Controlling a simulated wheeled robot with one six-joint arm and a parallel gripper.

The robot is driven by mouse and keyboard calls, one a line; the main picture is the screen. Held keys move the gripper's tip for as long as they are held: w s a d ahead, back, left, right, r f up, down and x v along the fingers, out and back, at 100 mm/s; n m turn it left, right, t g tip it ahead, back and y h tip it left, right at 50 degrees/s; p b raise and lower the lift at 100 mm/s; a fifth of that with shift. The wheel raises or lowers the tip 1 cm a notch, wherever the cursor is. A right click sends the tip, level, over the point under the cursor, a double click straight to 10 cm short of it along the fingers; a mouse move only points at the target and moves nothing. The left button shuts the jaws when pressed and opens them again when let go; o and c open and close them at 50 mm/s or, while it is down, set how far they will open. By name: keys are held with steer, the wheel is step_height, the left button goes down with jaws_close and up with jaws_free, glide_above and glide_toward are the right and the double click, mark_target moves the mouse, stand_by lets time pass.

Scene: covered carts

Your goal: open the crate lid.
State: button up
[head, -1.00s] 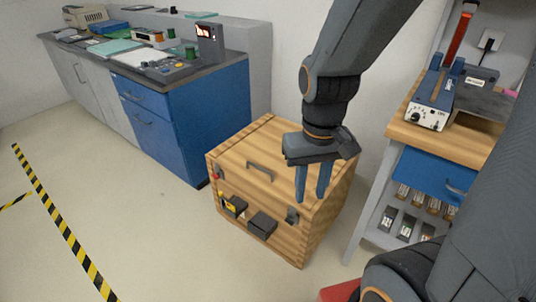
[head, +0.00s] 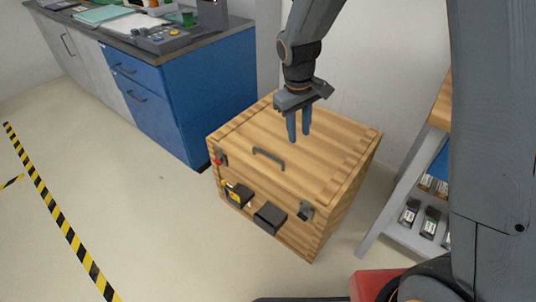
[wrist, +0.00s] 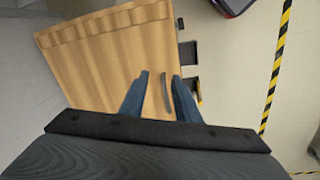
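The wooden crate (head: 285,235) stands on the floor with its lid (head: 325,155) lying shut. A grey bar handle (head: 268,156) sits near the lid's front edge. A latch with a red part (head: 218,159) is at the front left, and a grey latch (head: 306,210) at the front right; I cannot tell whether either is fastened. My gripper (head: 299,138) points down over the lid, to the right of and behind the handle, open and empty. In the wrist view, the handle (wrist: 166,92) shows between the finger lines, below the fingertips and apart from them.
Two dark boxes stick out from the crate's front, one with a yellow label (head: 238,195) and one plain (head: 270,218). A blue cabinet (head: 200,100) stands behind left, a shelf unit (head: 400,195) to the right. Floor in front left is clear, with striped tape (head: 55,225).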

mark_target(267, 154)
steer(key=w+a+f+n+b, duration=0.3)
steer(key=w+a+f+n, duration=0.1)
steer(key=w+a+f, duration=0.55)
steer(key=shift+t, duration=0.4)
steer(key=f, duration=0.8)
steer(key=shift+w+d+f, duration=0.15)
steer(key=shift+w+f, duration=0.1)
steer(key=shift+w, duration=0.05)
steer(key=shift+c, duration=0.4)
jaws_close()
